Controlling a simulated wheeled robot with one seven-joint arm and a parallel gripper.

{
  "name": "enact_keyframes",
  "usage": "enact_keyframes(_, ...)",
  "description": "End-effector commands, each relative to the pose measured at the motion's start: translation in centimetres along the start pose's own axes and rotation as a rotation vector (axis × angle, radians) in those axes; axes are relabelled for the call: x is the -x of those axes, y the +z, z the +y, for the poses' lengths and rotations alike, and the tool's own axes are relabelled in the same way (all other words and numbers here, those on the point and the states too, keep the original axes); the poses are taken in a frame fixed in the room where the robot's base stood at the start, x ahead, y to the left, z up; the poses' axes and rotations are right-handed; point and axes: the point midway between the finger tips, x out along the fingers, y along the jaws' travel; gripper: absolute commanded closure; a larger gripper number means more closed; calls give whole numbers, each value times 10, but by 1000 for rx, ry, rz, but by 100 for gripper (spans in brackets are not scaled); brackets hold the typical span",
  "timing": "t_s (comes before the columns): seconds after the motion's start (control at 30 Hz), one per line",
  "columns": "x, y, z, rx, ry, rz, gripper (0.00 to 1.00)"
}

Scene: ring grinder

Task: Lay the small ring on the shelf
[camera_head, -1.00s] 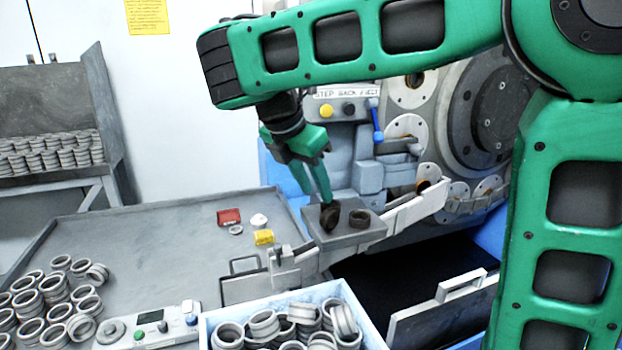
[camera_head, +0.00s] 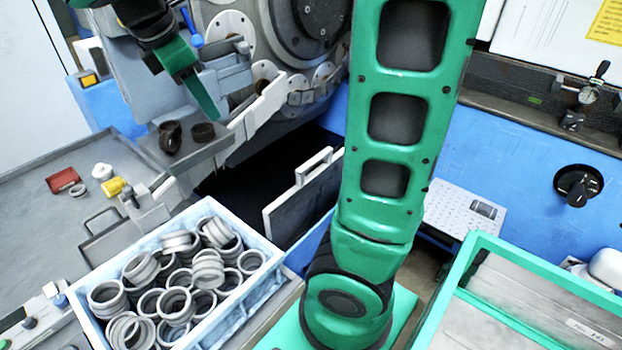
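Two dark rings are on the small grey shelf (camera_head: 212,150) in front of the machine. The left dark ring (camera_head: 170,137) looks stood on edge or tilted. The right dark ring (camera_head: 203,132) lies flat beside it. I cannot tell surely which of them is the small ring. My gripper (camera_head: 211,114) is above and slightly right of the flat ring, with its green fingers pointing down. No ring shows between the fingers. They overlap in this view, so their opening is hidden.
A light blue crate (camera_head: 262,262) full of grey rings stands in front. A red box (camera_head: 62,180), a white piece (camera_head: 102,171) and a yellow piece (camera_head: 113,186) lie on the grey table left of the shelf. A white chute (camera_head: 262,108) borders the shelf's right side.

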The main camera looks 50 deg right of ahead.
Motion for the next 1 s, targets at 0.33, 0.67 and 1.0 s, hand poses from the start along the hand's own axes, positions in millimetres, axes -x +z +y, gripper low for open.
enact_keyframes(0.33,-69,77,-73,-723,-138,33,63)
enact_keyframes(0.67,-118,97,-168,-1411,-327,49,63)
enact_keyframes(1.0,-138,88,-223,-1813,-476,42,63)
